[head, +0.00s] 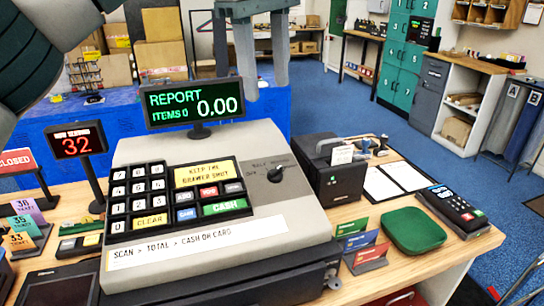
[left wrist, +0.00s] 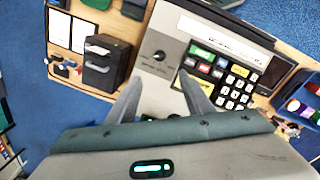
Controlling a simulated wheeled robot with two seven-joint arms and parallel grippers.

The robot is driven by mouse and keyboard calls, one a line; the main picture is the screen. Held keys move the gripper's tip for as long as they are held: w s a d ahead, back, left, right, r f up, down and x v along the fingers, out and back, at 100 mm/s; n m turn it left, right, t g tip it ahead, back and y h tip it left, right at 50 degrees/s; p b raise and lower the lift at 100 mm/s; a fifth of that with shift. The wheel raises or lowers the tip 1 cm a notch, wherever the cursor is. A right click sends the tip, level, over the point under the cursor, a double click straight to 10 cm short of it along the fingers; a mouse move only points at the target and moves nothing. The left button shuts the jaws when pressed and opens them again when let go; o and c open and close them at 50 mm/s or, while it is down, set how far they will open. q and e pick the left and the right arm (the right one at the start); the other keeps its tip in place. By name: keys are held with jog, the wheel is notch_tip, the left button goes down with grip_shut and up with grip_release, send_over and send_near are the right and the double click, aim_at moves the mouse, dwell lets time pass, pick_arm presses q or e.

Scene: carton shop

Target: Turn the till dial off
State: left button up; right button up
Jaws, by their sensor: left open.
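The till (head: 222,222) is a light grey register on the wooden counter. Its black round dial (head: 276,174) is on the right of the sloped top, with small lettering around it too small to read surely. The dial also shows in the left wrist view (left wrist: 158,56). The till display (head: 195,104) reads REPORT, ITEMS 0 and 0.00. My left gripper (head: 250,76) is open and empty, its fingers pointing down, above and beyond the till's top. In the left wrist view its fingertips (left wrist: 160,77) lie either side of the dial's line, apart from it. My right gripper is out of view.
A black printer (head: 330,175) stands just right of the dial. A card reader (head: 452,204), a green pad (head: 413,230) and card holders (head: 365,246) are farther right. A red number display (head: 77,143) stands left of the till. Air above the dial is clear.

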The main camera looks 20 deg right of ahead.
aim_at(275, 169)
pick_arm(q)
jog(key=f, duration=0.5)
jog(key=d+f, duration=0.1)
jog(key=f, duration=0.5)
jog(key=w+f+p, duration=0.1)
jog(key=f, duration=0.5)
jog(key=shift+d+f, duration=0.15)
jog(key=shift+d, duration=0.15)
jog(key=shift+c, duration=0.6)
jog(key=c, duration=0.9)
